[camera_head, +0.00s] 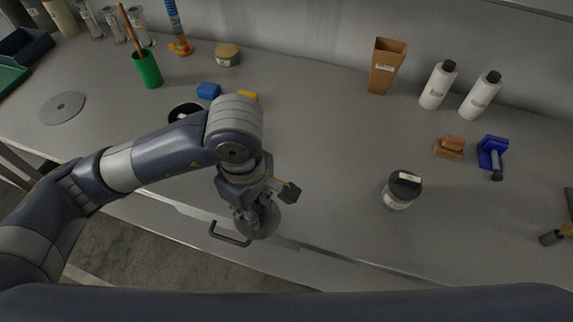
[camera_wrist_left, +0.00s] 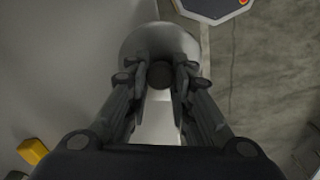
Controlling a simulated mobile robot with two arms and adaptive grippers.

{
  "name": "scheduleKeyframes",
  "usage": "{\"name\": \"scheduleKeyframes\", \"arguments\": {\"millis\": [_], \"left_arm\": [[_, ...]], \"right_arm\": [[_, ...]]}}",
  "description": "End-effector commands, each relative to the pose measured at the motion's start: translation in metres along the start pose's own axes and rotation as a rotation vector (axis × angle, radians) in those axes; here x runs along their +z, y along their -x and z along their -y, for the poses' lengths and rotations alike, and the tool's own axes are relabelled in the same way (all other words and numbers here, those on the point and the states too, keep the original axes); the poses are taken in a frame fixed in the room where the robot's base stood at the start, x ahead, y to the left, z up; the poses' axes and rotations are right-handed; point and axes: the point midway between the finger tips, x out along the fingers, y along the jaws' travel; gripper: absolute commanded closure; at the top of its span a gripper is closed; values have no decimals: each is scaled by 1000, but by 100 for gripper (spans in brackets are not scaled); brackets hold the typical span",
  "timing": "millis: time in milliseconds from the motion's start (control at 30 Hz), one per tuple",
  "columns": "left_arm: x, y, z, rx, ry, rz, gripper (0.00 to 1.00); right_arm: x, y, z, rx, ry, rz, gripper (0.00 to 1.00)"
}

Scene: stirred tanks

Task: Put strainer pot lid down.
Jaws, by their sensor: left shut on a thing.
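My left gripper (camera_head: 262,208) is over the front edge of the counter, pointing down. In the left wrist view its fingers (camera_wrist_left: 160,78) are shut on the dark knob of a round grey lid (camera_wrist_left: 150,38). The lid (camera_head: 268,222) also shows in the head view under the fingers, partly hidden by them; it overlaps the counter's front edge and the drawer handle's side. I cannot tell its exact height. A black-rimmed round thing (camera_head: 178,112) is partly hidden behind my left arm; I cannot tell whether it is the strainer pot. My right gripper is out of view.
The grey counter (camera_head: 330,180) is clear between my left gripper and a dark-lidded jar (camera_head: 397,199). A flat grey disc (camera_head: 62,107) lies at the left. A blue block (camera_head: 208,90) and a yellow block (camera_head: 249,95) are behind my arm. A drawer handle (camera_head: 229,237) juts out in front.

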Motion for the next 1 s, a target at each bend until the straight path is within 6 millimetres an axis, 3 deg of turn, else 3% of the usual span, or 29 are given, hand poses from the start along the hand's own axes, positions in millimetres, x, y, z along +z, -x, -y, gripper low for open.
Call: {"name": "scheduleKeyframes", "arguments": {"millis": [600,1000], "left_arm": [[-22,-8,-121,-1,4,2,100],[-28,-13,-152,-2,2,1,100]], "right_arm": [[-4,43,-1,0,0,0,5],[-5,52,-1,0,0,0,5]]}}
